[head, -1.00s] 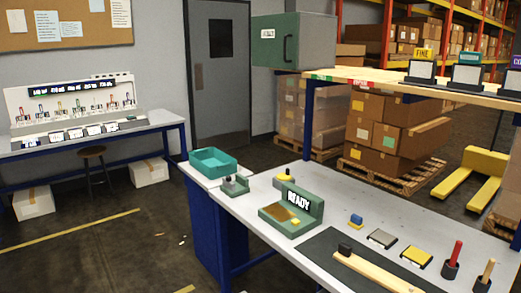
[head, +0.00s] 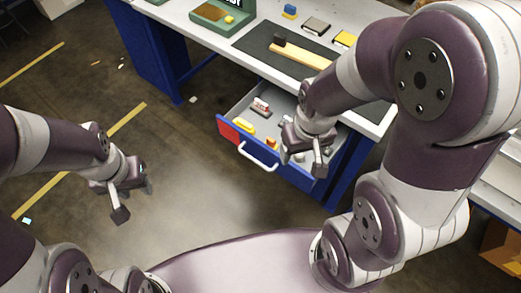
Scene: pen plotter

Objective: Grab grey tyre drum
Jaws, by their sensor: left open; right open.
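An open drawer (head: 226,131) with a red and blue front and a white handle (head: 258,157) sticks out under the workbench. Small grey pieces (head: 299,157) show in it beside my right gripper, partly hidden; I cannot tell whether one is the grey tyre drum. My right gripper (head: 306,156) is over the drawer's right part, fingers pointing down, open; I see nothing held in it. My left gripper (head: 134,200) is open and empty above the floor, left of the drawer and well apart from it.
The drawer also holds a red and white item (head: 260,106), a yellow item (head: 244,127) and an orange one (head: 271,143). On the workbench (head: 222,46) lie a dark mat (head: 262,50) with a wooden bar (head: 300,55) and a green stand (head: 208,17). The floor at left is mostly clear.

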